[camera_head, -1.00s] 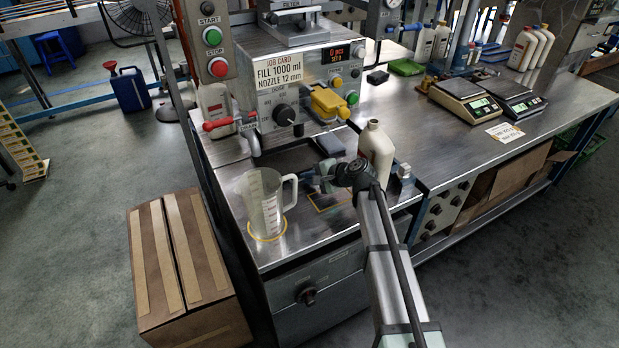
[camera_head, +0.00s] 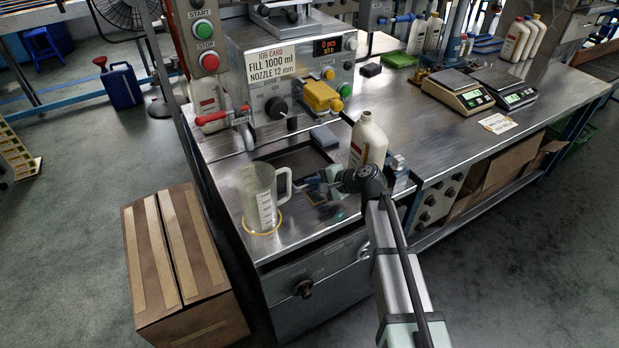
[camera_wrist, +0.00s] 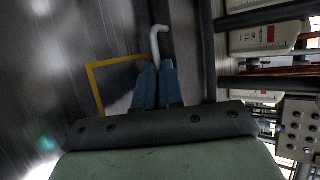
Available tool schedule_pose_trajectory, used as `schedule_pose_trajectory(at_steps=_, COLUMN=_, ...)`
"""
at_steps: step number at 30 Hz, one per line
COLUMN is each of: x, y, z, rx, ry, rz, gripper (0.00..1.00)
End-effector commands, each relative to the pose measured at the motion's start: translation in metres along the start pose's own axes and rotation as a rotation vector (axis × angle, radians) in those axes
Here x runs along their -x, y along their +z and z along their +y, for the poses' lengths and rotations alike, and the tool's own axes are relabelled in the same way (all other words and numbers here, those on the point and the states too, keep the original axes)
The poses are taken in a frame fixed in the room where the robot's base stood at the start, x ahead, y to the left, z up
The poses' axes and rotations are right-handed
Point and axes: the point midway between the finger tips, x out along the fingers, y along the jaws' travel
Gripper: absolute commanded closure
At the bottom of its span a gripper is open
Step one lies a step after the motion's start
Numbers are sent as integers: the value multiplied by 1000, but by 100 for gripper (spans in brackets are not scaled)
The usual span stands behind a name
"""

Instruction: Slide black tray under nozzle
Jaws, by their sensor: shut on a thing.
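The black tray (camera_head: 285,161) lies flat on the steel bench below the filling machine, behind the clear measuring jug. My gripper (camera_head: 320,185) is low over the bench at the tray's front right side, between the jug and the cream bottle. In the wrist view its two blue fingers (camera_wrist: 154,66) are close together at the foot of a pale hooked bar (camera_wrist: 156,38), which looks like the tray's handle.
The measuring jug (camera_head: 258,200) stands on a yellow ring, left of my gripper. The cream bottle (camera_head: 367,147) stands close on the right. A yellow outline (camera_wrist: 97,70) marks the bench beside my fingers. The bench's front edge is near.

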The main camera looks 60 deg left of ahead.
Motion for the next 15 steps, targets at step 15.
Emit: schedule_pose_trajectory(at_steps=15, x=40, y=16, z=30, rx=-1, ry=-1, rz=0, gripper=100)
